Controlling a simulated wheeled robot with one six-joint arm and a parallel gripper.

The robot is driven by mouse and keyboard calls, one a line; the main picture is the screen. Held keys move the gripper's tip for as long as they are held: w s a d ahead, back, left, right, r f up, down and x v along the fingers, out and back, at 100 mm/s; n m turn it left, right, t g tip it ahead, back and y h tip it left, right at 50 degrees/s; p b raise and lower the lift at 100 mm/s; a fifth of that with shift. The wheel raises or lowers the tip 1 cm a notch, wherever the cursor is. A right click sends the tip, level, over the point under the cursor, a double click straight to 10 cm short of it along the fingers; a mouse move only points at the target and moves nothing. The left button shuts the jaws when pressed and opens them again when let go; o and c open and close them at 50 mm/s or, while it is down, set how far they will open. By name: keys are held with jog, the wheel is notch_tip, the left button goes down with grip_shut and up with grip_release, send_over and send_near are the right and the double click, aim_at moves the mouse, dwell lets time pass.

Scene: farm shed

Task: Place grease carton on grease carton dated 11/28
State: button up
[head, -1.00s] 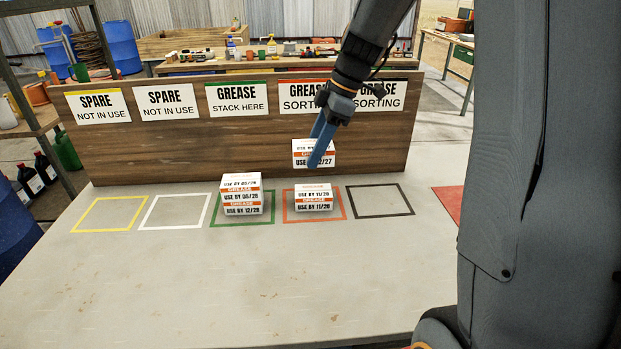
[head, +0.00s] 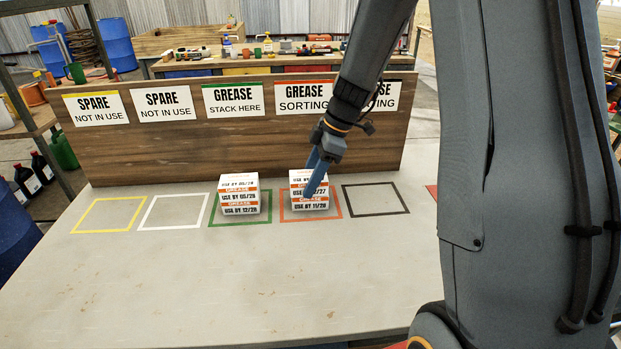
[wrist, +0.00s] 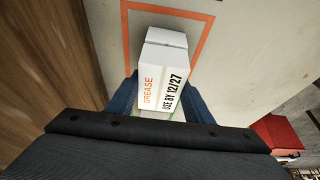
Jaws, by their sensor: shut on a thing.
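My gripper (head: 316,178) is shut on a white grease carton with an orange band (head: 299,183), at the orange square. In the wrist view this held carton (wrist: 164,80) reads "USE BY 12/27" and sits between my blue fingers. The grease carton dated 11/28 (head: 309,207) is directly below it, inside the orange outline (head: 341,208). The held carton looks level and lined up with the lower one; I cannot tell if they fully touch. My fingers hide part of the held carton.
The black (head: 376,211), white (head: 147,222) and yellow (head: 76,227) outlines are empty. A wooden board with signs (head: 200,152) rises behind. The table front (head: 200,290) is clear.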

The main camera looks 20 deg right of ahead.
jog(key=o, duration=1.1)
jog(key=shift+f, duration=0.1)
jog(key=shift+r, duration=0.25)
jog(key=w+b+v, duration=0.1)
jog(key=b+v, duration=0.1)
jog(key=v, duration=0.9)
jog(key=s+a+f+m+h, duration=0.1)
jog(key=s+f+m, duration=0.2)
jog(key=s+m, duration=0.2)
jog(key=s+a+f+m+h, duration=0.1)
jog(key=s+f+m, duration=0.3)
jog(key=s, duration=0.4)
jog(key=s+a+f+m+h, duration=0.2)
jog(key=s+f+m, duration=0.2)
jog(key=s+m, duration=0.2)
jog(key=shift+s+f, duration=0.2)
jog(key=shift+s, duration=0.55)
jog(key=shift+s+f+m, duration=0.2)
jog(key=shift+s+m, duration=0.2)
jog(key=shift+s, duration=0.05)
